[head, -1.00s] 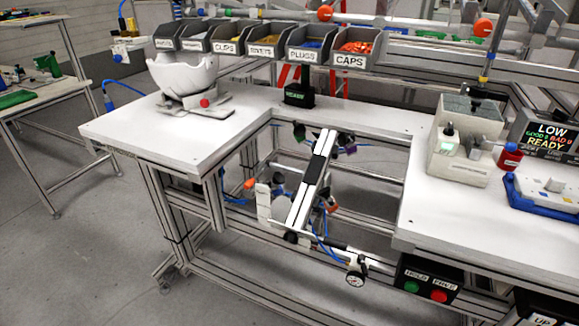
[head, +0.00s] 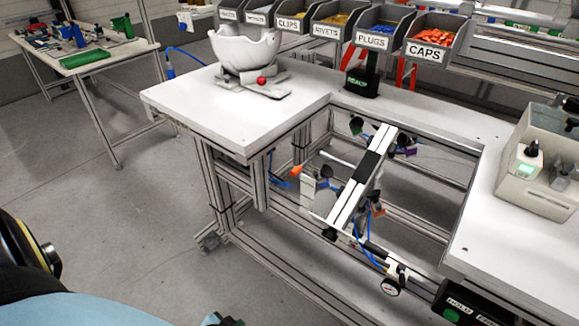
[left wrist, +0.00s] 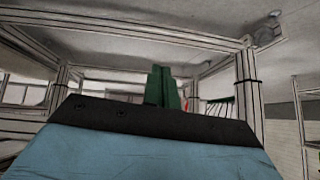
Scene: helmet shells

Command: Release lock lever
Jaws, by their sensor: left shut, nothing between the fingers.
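A white helmet shell (head: 245,48) sits on a grey cradle with a red ball knob (head: 262,80) on the left part of the workbench. A tilted fixture (head: 362,180) stands in the bench's cut-out, with an orange-tipped lever (head: 297,171) on its left side. I cannot tell which of these is the lock lever. My left arm shows at the lower left of the head view, well short of the bench. In the left wrist view my left gripper (left wrist: 163,88) has its green fingers together and empty. My right gripper is not in view.
The white workbench (head: 190,105) has open metal framing below. Labelled bins (head: 372,35) line its back. A grey box station (head: 540,165) stands at the right. A side table (head: 85,62) with green items is at the far left. The floor between is clear.

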